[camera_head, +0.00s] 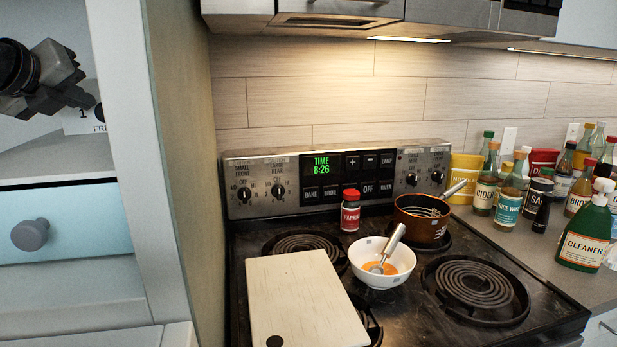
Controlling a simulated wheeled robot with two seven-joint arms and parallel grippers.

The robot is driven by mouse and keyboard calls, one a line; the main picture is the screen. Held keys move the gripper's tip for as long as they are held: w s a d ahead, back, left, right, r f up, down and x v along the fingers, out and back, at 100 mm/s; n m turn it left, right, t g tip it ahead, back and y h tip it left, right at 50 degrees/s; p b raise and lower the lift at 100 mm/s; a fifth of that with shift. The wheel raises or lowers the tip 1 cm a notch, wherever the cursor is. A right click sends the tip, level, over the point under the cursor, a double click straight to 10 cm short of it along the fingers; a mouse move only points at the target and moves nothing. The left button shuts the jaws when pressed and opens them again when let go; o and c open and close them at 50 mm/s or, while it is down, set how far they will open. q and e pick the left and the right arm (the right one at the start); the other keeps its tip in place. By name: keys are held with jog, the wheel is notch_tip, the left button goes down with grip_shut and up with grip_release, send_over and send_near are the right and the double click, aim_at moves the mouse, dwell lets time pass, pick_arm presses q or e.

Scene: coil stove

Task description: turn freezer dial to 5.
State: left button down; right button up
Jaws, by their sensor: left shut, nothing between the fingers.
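The freezer dial (99,113) is a dark round knob on a white label plate (80,125), inside the open fridge compartment at the far left. A "1" and the letters "FRE" show on the plate; the rest of its markings are hidden. My left gripper (78,88) comes in from the left edge, shut and empty, with its fingertips just in front of and above the dial. It covers part of the dial and plate. I cannot tell whether it touches the dial or which number the dial points to. My right gripper is not in view.
A pale blue drawer (80,215) with a grey knob (30,234) lies below the dial. The fridge's white side wall (125,150) stands close to its right. The stove (440,250) holds a cutting board (305,300), a white bowl (375,278) and a pot (415,232).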

pick_arm(q)
jog(key=shift+w+d, duration=0.1)
jog(key=shift+d, duration=0.35)
jog(key=shift+d+r, duration=0.15)
jog(key=shift+d, duration=0.05)
jog(key=shift+r, duration=0.1)
jog(key=shift+a+r, duration=0.15)
jog(key=shift+r, duration=0.1)
jog(key=s, duration=0.2)
jog(key=s+b, duration=0.1)
jog(key=s+d, duration=0.1)
jog(key=s, duration=0.1)
jog(key=shift+s+r, duration=0.15)
jog(key=shift+s, duration=0.25)
jog(key=shift+r, duration=0.1)
